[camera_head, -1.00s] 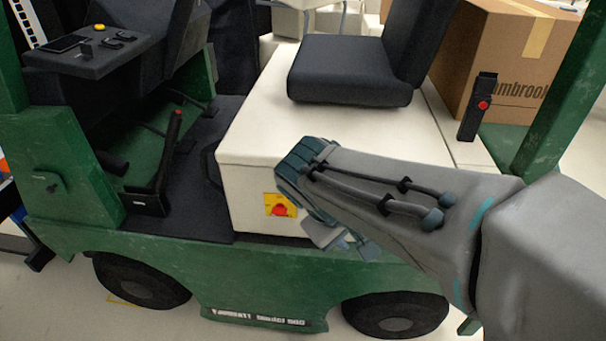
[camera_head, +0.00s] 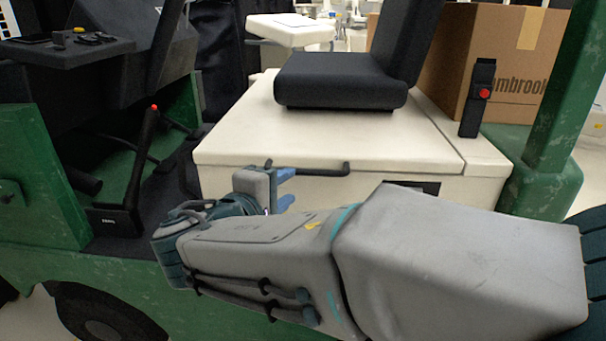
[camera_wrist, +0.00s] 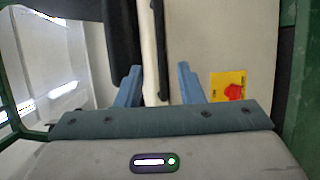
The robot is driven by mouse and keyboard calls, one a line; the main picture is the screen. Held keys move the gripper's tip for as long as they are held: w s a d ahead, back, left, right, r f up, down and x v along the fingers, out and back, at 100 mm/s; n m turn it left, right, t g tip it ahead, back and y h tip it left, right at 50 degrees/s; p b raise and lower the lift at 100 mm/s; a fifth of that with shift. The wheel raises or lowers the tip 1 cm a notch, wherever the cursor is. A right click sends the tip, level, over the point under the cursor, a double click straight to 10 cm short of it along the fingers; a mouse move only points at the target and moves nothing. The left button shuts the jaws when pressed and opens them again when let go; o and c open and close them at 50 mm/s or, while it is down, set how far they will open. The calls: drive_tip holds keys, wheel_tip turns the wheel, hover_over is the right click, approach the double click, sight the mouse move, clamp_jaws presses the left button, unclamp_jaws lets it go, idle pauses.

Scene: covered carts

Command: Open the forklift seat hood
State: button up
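The seat hood (camera_head: 240,135) is a cream-white box cover carrying a black seat (camera_head: 340,80). It looks shut. A black bar handle (camera_head: 318,173) runs along the upper edge of its side facing me. My gripper (camera_head: 284,188) is just below the left part of this handle, with its blue fingers towards the hood. In the wrist view the fingers of my gripper (camera_wrist: 158,72) are apart, and the dark handle (camera_wrist: 160,60) lies in the gap between them. I cannot tell whether either finger touches it. My forearm hides the lower hood side in the head view.
A cardboard box (camera_head: 510,60) and a black post with a red button (camera_head: 478,98) stand right of the seat. A green frame post (camera_head: 555,110) rises at the right. A red knob on a yellow plate (camera_wrist: 228,87) is beside the fingers in the wrist view.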

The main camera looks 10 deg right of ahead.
sight(309, 173)
drive_tip(key=b+x, duration=0.1)
drive_tip(key=x, duration=0.9)
drive_tip(key=shift+w+d+f, duration=0.1)
drive_tip(key=shift+w+d, duration=0.1)
drive_tip(key=shift+w, duration=0.05)
clamp_jaws()
